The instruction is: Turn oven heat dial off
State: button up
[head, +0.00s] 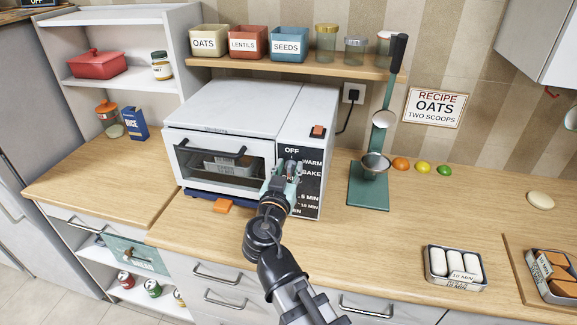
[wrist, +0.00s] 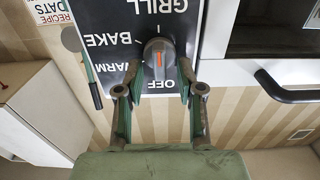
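The white oven (head: 235,110) stands on the counter, its black control panel (head: 313,187) on the right of its front. The heat dial (wrist: 159,53) is a grey round knob with an orange mark, among the labels OFF, WARM, BAKE and GRILL, upside down in the wrist view. The mark lies nearly in line with OFF and GRILL; I cannot tell which end points. My gripper (wrist: 160,68) has one finger on each side of the dial, with narrow gaps showing, so it looks open around it. In the head view my gripper (head: 291,170) mostly hides the dial.
The oven door (head: 222,165) with its dark handle is shut, left of the panel. A green stand (head: 370,192) with a metal cup is close on the right. A tray of white rolls (head: 455,265) lies further right.

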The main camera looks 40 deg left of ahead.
grip_shut()
